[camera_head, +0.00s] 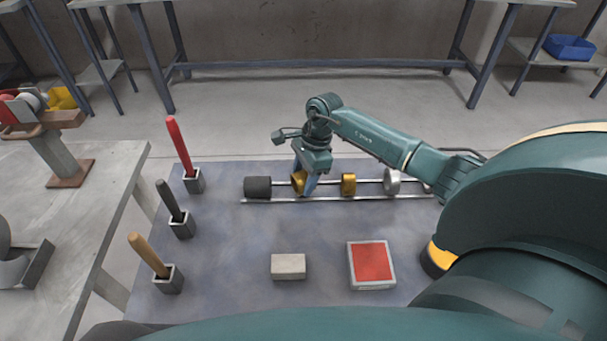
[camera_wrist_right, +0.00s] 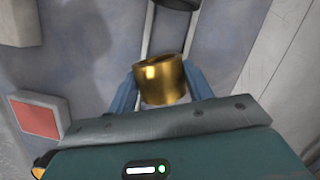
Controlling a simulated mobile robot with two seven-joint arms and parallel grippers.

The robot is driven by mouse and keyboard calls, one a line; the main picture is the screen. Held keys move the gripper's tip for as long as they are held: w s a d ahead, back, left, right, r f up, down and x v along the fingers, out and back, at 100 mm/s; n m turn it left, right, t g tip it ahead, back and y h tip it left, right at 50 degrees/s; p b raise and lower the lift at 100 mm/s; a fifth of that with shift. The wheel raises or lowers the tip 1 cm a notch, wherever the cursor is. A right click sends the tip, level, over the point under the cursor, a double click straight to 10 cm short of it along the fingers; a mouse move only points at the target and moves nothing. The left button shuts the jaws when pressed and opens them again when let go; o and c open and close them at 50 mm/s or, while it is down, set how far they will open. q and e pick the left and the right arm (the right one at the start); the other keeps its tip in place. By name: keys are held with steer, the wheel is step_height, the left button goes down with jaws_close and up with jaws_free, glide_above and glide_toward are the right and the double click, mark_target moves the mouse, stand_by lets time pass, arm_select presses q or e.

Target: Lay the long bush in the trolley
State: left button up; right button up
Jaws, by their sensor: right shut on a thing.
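A gold bush, which looks like the long bush (camera_head: 297,181), is between the fingers of my right gripper (camera_head: 306,186) at the two-rail rack (camera_head: 260,201). In the right wrist view, the bush (camera_wrist_right: 162,84) is a shiny hollow cylinder with a blue finger on each side. My right gripper is shut on it. I cannot tell whether the bush touches the rails. A narrower gold ring (camera_head: 348,184) sits on the rack to its right. I cannot make out a trolley for certain. My left gripper is not in view.
A dark roller (camera_head: 257,187) and a silver ring (camera_head: 392,181) are also on the rack. Red, black and tan handles stand in holders at left. A grey block (camera_head: 288,266) and a red-topped box (camera_head: 371,264) lie in front. The mat between is clear.

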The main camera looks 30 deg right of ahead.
steer(key=shift+r, duration=0.1)
steer(key=o, duration=1.1)
steer(key=shift+c, duration=0.2)
steer(key=v, duration=1.3)
steer(key=shift+b, duration=0.35)
